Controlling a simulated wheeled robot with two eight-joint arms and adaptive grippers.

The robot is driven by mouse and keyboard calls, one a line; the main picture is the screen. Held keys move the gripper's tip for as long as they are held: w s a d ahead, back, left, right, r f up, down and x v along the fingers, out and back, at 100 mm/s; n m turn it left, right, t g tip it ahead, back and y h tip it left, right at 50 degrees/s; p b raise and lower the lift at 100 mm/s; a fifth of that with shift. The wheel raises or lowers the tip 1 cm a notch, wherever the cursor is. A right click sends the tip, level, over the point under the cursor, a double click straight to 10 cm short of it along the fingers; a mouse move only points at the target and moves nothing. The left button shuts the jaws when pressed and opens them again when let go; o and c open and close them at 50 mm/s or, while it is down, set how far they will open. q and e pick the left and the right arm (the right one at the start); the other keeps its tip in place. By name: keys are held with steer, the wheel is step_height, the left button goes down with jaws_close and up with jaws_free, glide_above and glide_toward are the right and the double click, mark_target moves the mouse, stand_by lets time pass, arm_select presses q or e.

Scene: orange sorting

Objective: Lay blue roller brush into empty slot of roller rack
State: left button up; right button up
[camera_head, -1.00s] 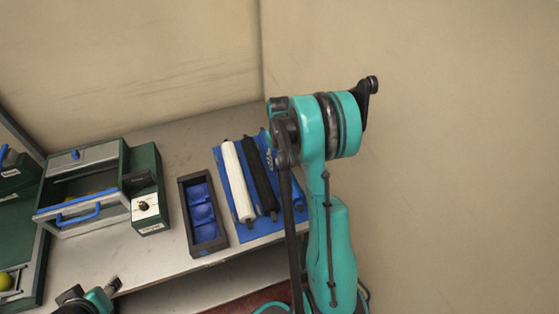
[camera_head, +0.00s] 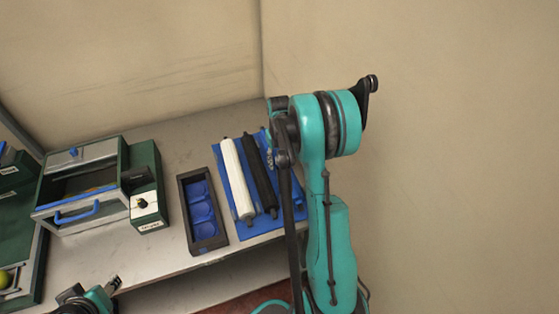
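The blue roller rack (camera_head: 239,209) lies on the grey worktop. A white roller (camera_head: 237,180) and a black roller (camera_head: 260,176) lie side by side on it. Its right part is largely hidden behind my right arm, so I cannot tell what lies there. I cannot make out a blue roller brush for certain. My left gripper (camera_head: 112,284) shows only in part at the bottom left, apart from the rack; its opening cannot be made out. My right arm stands upright right of the rack; its gripper does not show.
A dark tray with blue compartments (camera_head: 221,243) stands just left of the rack. Further left is a green cabinet (camera_head: 148,163) with a blue-handled drawer. A yellow-green ball (camera_head: 6,280) shows at the left edge. Beige walls close off the back and right.

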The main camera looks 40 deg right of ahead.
steer(key=shift+f, duration=0.2)
steer(key=o, duration=1.2)
steer(key=shift+c, duration=0.2)
step_height(320, 180, up, 12)
steer(key=s+a+r+n+t, duration=0.1)
steer(key=s+a+r+t, duration=0.15)
steer(key=a, duration=0.45)
steer(key=s+a+r+n+t, duration=0.1)
steer(key=s+a+r, duration=0.3)
steer(key=a, duration=0.4)
steer(key=s+a+f+n+t, duration=0.1)
steer(key=s+a+f+t, duration=0.1)
steer(key=s+a, duration=0.6)
steer(key=shift+s+a+n+t+b, duration=0.3)
steer(key=shift+s+a+t+b, duration=0.05)
steer(key=shift+a+t, duration=0.5)
